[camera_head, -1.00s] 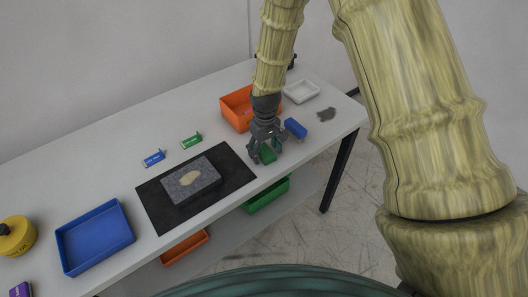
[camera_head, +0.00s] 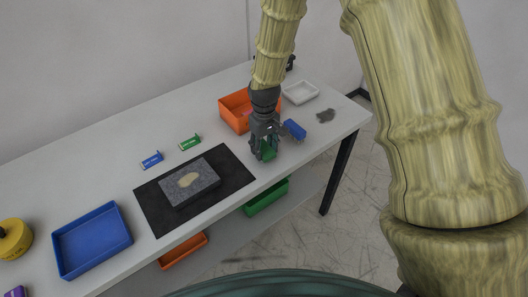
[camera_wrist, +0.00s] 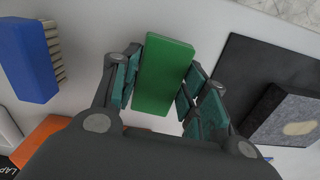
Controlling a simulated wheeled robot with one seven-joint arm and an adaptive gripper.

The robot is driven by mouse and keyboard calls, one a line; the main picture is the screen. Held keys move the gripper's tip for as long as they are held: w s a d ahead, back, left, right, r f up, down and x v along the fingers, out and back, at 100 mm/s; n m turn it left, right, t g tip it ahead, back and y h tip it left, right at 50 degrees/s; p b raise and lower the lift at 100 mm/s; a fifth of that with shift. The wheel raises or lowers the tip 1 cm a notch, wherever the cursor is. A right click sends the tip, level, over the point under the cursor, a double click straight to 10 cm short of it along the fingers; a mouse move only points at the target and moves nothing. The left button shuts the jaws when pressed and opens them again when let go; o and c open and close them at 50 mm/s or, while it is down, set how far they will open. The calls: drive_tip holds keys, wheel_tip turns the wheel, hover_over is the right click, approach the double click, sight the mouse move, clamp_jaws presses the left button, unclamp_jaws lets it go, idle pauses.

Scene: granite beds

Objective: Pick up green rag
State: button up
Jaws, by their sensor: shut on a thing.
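The green rag (camera_wrist: 163,75) looks like a flat green rectangular block in the wrist view. It stands between the two fingers of my gripper (camera_head: 264,152), which are shut on its sides. In the head view only part of the rag (camera_head: 268,150) shows between the dark fingers, near the table's front edge, right of the black mat. I cannot tell whether it touches the table.
A blue brush (camera_head: 294,129) lies just right of my gripper. An orange bin (camera_head: 232,108) stands behind. The black mat (camera_head: 150,205) bears a grey stone slab (camera_head: 172,190). A blue tray (camera_head: 122,215) is at left, a white tray (camera_head: 313,94) at back right.

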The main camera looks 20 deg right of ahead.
drive_tip(key=shift+r, duration=0.45)
drive_tip(key=s+r+b, duration=0.2)
drive_tip(key=s+b, duration=0.2)
drive_tip(key=s, duration=1.2)
drive_tip(key=shift+a, duration=0.1)
